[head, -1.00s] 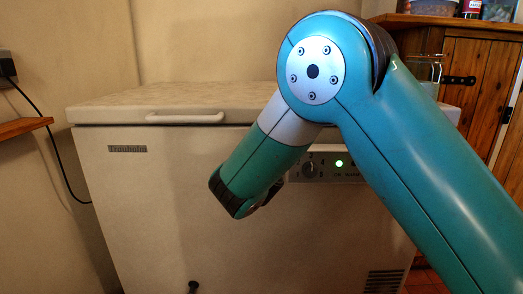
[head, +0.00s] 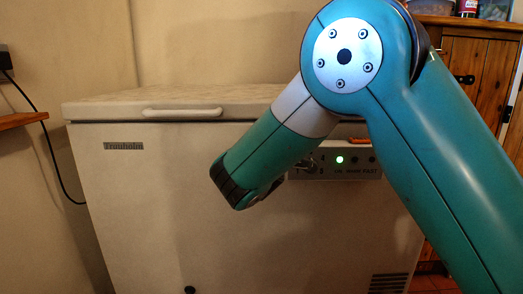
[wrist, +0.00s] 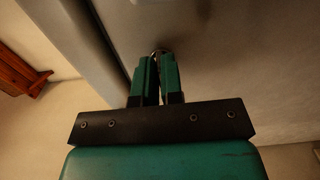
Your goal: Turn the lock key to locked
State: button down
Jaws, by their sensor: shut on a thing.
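The white chest freezer (head: 150,210) stands against the wall with its lid down. In the wrist view, my gripper (wrist: 156,62) points at the pale freezer front, its two green fingers close together. A small metallic piece, which looks like the lock key (wrist: 160,51), shows at the fingertips, and the gripper is shut on it. The fingers hide most of it, so I cannot tell which way it is turned. In the head view my own wrist and forearm hide the fingers, the key and the lock.
A control panel (head: 340,172) with a lit green lamp is just right of my wrist. The lid handle (head: 181,113) juts out above left. A small wooden shelf (head: 22,121) and a black cable (head: 50,150) are at left, a wooden cabinet (head: 475,110) at right.

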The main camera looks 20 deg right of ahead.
jog(key=shift+f+m, duration=0.1)
jog(key=shift+m, duration=0.2)
jog(key=c, duration=1.3)
grip_release()
jog(key=shift+o, duration=0.2)
jog(key=b+v, duration=0.3)
jog(key=v, duration=1.4)
jog(key=shift+s+b, duration=0.2)
jog(key=shift+b, duration=0.1)
